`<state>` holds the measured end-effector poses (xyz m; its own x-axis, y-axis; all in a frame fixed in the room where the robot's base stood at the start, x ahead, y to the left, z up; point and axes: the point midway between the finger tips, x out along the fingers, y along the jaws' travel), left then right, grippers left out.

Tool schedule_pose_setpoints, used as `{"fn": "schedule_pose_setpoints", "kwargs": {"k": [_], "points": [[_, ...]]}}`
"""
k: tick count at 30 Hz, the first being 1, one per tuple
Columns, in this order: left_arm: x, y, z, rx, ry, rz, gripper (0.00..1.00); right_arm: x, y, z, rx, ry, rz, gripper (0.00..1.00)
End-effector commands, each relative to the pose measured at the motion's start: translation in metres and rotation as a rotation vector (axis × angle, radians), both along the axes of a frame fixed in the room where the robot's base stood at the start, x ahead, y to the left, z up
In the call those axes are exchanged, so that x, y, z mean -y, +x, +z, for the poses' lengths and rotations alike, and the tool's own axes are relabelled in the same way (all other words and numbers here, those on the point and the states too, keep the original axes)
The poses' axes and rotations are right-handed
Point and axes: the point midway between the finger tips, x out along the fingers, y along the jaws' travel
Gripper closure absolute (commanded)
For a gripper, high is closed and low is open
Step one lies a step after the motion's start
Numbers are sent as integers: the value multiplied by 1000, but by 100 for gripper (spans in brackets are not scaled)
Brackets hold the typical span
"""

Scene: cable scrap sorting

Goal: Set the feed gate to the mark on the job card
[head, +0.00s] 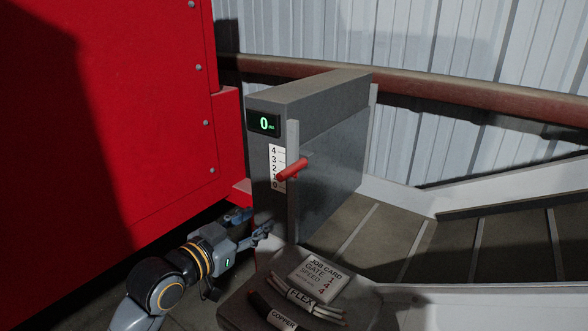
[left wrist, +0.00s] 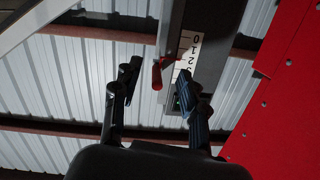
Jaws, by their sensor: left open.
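The feed gate (head: 335,125) is a grey upright housing with a red handle (head: 292,169) on its front edge. A white scale (head: 275,152) marked 0 to 4 runs beside the handle, whose near end lies around the 1 to 2 marks; the exact setting is unclear. The job card (head: 319,280) reads GATE 1, SPEED 4. My left gripper (head: 251,223) is open and empty, below and left of the handle. In the left wrist view the handle (left wrist: 157,76) appears between the open fingers (left wrist: 158,84), beyond their tips. My right gripper is out of view.
A display (head: 264,124) on the housing reads 0. A red cabinet (head: 110,90) stands close on the left. A slatted conveyor (head: 375,235) runs right from the gate. Cable pieces labelled FLEX (head: 300,297) and COPPER (head: 282,318) lie near the card.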

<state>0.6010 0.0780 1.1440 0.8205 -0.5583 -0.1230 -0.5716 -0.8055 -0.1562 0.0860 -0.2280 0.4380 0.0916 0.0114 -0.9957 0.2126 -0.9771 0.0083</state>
Motion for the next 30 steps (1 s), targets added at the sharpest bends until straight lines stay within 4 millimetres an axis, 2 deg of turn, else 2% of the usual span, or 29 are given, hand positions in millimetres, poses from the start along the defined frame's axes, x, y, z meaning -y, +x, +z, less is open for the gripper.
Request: {"fn": "schedule_pose_setpoints", "kwargs": {"k": [1, 3, 7, 11, 24, 30], "points": [[1, 9, 21, 47, -10, -10, 57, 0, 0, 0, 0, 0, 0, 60], [3, 15, 39, 88, -25, -24, 57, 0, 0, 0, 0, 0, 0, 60], [6, 22, 54, 120, -40, -34, 57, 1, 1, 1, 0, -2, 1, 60], [14, 34, 57, 123, -44, -35, 57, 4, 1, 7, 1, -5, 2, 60], [65, 103, 57, 121, -41, -33, 57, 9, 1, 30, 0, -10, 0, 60], [79, 123, 55, 121, -41, -33, 57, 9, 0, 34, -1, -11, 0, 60]]}}
